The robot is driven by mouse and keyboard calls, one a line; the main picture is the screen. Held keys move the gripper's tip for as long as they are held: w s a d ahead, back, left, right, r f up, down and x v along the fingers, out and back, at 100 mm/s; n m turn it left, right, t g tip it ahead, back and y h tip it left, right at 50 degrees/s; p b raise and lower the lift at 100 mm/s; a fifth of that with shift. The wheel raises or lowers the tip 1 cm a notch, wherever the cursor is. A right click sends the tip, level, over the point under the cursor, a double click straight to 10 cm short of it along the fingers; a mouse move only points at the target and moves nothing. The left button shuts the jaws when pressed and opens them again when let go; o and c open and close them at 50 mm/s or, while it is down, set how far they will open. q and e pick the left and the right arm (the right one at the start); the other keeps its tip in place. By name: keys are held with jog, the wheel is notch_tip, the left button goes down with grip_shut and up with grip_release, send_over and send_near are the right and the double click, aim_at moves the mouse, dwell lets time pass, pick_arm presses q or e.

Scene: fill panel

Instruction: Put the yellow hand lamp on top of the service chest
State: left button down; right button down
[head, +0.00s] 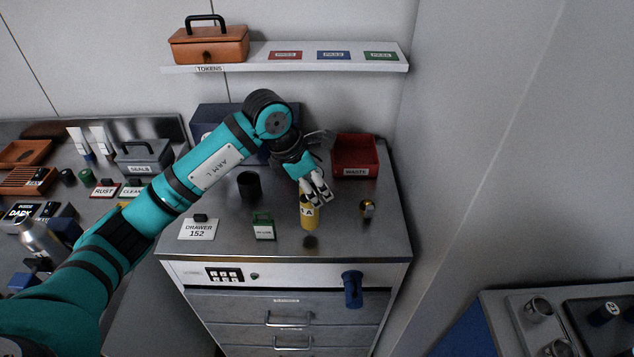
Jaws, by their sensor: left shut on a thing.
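The yellow hand lamp (309,217) is a yellow cylinder with a pale label, roughly upright. My left gripper (316,194) is shut on its upper part and hides some of it. The lamp is over the front middle of the metal top of the service chest (345,235). A dark patch, like a shadow, shows just in front of the lamp's lower end. I cannot tell whether the lamp touches the top. My right gripper is not in view.
On the chest top are a black cup (249,186), a green tag block (263,226), a drawer sign (198,229), a red waste bin (355,157) and a small yellow-black item (367,209). A shelf (390,66) hangs above. A cluttered bench lies left.

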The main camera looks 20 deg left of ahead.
pick_arm(q)
jog(key=w+f+p, duration=0.1)
jog(key=f, duration=0.1)
jog(key=w+f+p, duration=0.1)
jog(key=shift+w+a+f, duration=0.2)
jog(key=shift+w+f, duration=0.15)
jog(key=shift+f, duration=0.05)
jog(key=c, duration=0.5)
grip_release()
jog(key=shift+f, duration=0.1)
jog(key=b+v, duration=0.2)
jog(key=v, duration=0.9)
jog(key=shift+b, duration=0.3)
jog(key=shift+s+a+r, duration=0.1)
jog(key=shift+s+r, duration=0.05)
jog(key=shift+r, duration=0.45)
